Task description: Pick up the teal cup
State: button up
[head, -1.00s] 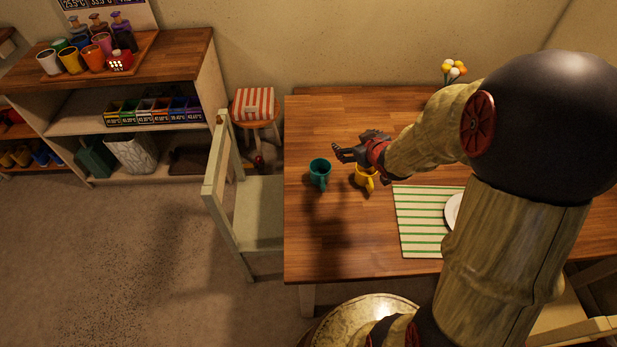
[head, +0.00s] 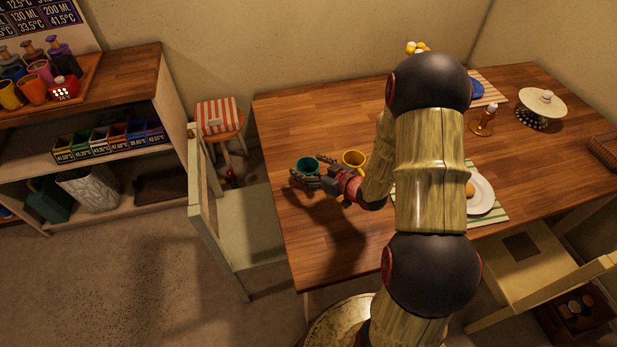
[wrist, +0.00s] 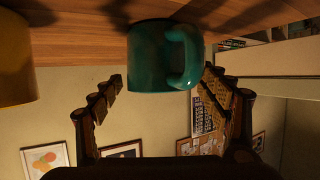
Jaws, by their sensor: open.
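The teal cup (head: 306,165) stands on the wooden table (head: 300,110) near its left edge. My gripper (head: 300,178) is open at the cup's near side in the head view and partly covers it. In the wrist view, which shows the room upside down, the teal cup (wrist: 158,68) is ahead of and between the spread fingers (wrist: 160,95), with its handle toward the right finger. Whether a finger touches the cup cannot be told. The yellow cup (head: 354,158) stands right of the teal cup, and part of it shows in the wrist view (wrist: 15,60).
A pale chair (head: 235,225) stands against the table's left side. A striped placemat (head: 490,215) with a white plate (head: 483,197) lies to the right, partly behind my arm. The table's back left area is clear.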

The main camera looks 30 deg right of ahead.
aim_at(301, 163)
jog(key=b+x, duration=0.1)
jog(key=x, duration=0.3)
jog(key=shift+f, duration=0.1)
jog(key=shift+d, duration=0.1)
jog(key=shift+c, duration=1.2)
jog(key=c, duration=1.1)
jog(key=shift+c, duration=0.7)
